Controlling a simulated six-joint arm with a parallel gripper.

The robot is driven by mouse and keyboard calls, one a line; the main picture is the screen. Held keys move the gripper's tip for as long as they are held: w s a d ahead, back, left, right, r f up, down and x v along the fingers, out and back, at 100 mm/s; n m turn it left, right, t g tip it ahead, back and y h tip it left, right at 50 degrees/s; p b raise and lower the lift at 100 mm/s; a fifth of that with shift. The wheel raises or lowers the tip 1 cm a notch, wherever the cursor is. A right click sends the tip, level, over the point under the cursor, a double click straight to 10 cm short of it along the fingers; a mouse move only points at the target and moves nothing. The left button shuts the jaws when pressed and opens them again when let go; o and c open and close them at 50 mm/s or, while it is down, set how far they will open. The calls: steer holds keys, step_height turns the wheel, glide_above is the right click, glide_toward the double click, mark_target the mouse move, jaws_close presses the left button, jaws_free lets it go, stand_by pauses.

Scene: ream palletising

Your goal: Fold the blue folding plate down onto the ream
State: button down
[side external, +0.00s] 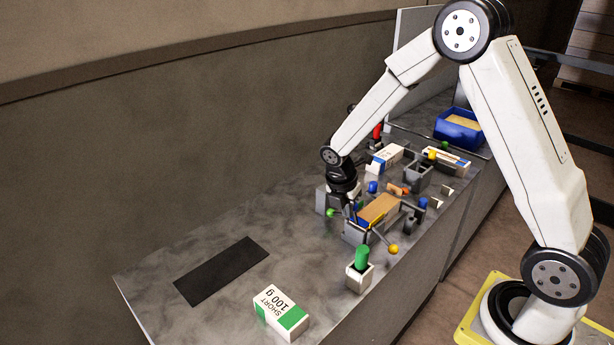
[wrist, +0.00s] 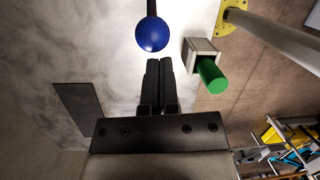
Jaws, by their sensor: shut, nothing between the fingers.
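My gripper (side external: 345,207) is at the left end of the grey folding station, fingers shut and empty. In the wrist view the shut fingers (wrist: 159,65) point at a blue ball knob (wrist: 152,34) on a dark rod, with a small gap in the picture; contact cannot be told. The tan ream (side external: 379,209) lies in the station, beside and partly behind my gripper. A little blue (side external: 361,213) shows at its left end, perhaps the folding plate; its angle cannot be made out. Blue knobs (side external: 373,187) and (side external: 423,202) stand around the station.
A green-topped grey holder (side external: 360,270) stands in front of the station, with a yellow knob (side external: 394,249) near it. Fixtures and a blue bin (side external: 460,131) fill the back; left bench is mostly clear.

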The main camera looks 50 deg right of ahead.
steer(key=v, duration=0.9)
steer(key=shift+s+r, duration=0.2)
steer(key=shift+s, duration=0.15)
steer(key=shift+d, duration=0.1)
steer(key=s+a+f+m+t+y, duration=0.1)
steer(key=s+a+m, duration=0.2)
steer(key=s+m, duration=0.3)
steer(key=s+a+f+m+t+y, duration=0.1)
steer(key=s+m, duration=0.5)
steer(key=m, duration=0.8)
steer(key=shift+s+a+f+t, duration=0.4)
steer(key=shift+a+t, duration=0.3)
steer(key=shift+a, duration=0.35)
steer(key=shift+w, duration=0.1)
